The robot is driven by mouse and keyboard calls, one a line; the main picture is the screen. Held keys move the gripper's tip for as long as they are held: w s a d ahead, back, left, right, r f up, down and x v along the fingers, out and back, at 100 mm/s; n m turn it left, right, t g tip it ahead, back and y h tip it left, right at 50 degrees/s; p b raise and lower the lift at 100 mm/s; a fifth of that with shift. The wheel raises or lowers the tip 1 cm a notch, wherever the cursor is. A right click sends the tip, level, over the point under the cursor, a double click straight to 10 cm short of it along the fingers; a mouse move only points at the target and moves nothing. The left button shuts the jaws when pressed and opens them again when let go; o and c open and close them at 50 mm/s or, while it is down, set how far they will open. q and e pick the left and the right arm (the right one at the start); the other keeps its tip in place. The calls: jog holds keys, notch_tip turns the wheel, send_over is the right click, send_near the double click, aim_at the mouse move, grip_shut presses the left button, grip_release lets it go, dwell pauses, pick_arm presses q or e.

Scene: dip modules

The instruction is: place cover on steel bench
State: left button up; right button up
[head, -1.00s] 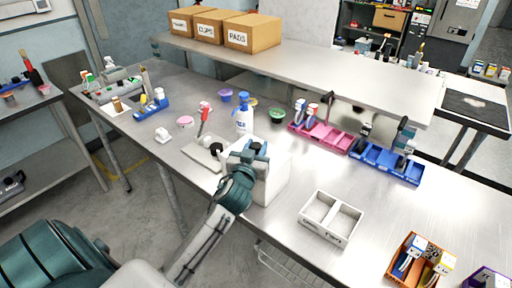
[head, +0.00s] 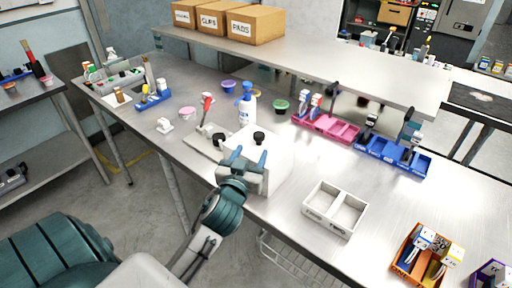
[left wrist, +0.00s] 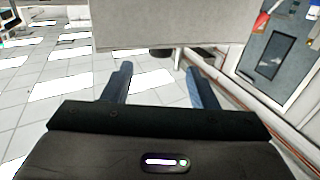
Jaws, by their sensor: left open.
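The cover (head: 275,160) is a white box with a black knob (head: 259,138) on top. It stands upright at the front edge of the steel bench (head: 310,165) and appears to rest on it. My left gripper (head: 249,157) is open at the cover's near side, its blue fingers spread in front of the knob and not closed on it. In the left wrist view both fingers (left wrist: 158,85) are apart with nothing between them, and a pale face (left wrist: 175,22), likely the cover's, fills the top. My right gripper is not in view.
A grey plate (head: 200,143) with a black knob lies left of the cover, with a spray bottle (head: 246,108) behind. A white two-part tray (head: 333,210) is to the right. Pink bins (head: 325,128) and blue bins (head: 392,155) stand behind it. Bench between is clear.

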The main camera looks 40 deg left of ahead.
pick_arm(q)
jog(key=shift+b+v, duration=0.3)
jog(key=shift+v, duration=1.5)
